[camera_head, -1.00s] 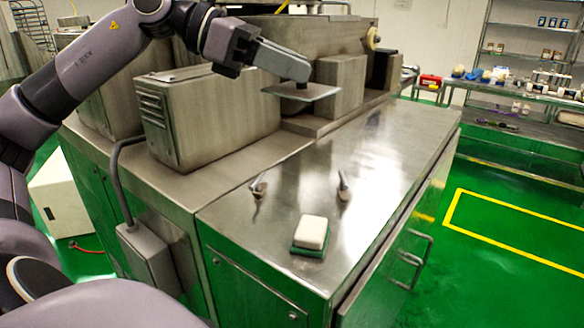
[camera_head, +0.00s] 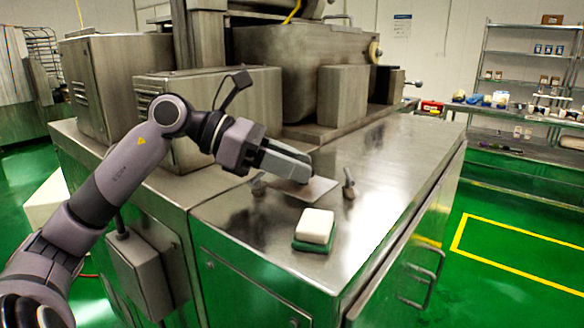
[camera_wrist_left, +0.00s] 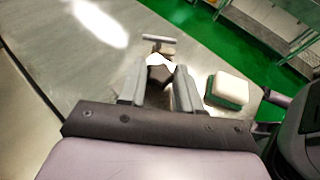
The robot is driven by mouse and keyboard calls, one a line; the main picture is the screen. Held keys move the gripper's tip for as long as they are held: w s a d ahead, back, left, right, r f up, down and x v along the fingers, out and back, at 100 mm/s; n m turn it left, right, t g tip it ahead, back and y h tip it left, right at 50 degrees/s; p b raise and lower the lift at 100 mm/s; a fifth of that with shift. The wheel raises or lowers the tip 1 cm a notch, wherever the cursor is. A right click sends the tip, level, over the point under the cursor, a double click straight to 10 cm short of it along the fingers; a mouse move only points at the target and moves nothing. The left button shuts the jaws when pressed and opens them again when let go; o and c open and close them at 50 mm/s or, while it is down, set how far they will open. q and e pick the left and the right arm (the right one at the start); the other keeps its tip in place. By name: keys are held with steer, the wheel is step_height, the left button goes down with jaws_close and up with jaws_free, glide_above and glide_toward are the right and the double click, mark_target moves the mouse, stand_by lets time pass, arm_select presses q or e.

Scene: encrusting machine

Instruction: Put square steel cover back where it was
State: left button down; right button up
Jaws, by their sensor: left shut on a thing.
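My left gripper (camera_head: 306,170) is shut on the square steel cover (camera_head: 318,188), a thin flat plate, and grips it from above. In the left wrist view the fingers (camera_wrist_left: 160,82) close on a dark knob (camera_wrist_left: 160,74). I cannot tell whether the cover touches the surface. The gripper hides part of its back and left side. My right gripper is not in view.
A white and green sponge-like block (camera_head: 315,227) sits on the machine top in front of the cover. Steel housings (camera_head: 342,95) stand behind. The top is clear to the right. A shelf and a bench with small items stand far right.

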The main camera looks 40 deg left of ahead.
arm_select(q)
steer(key=shift+f, duration=0.15)
steer(key=shift+f+b, duration=0.6)
steer(key=shift+b, duration=0.3)
steer(key=c, duration=0.8)
jaws_free()
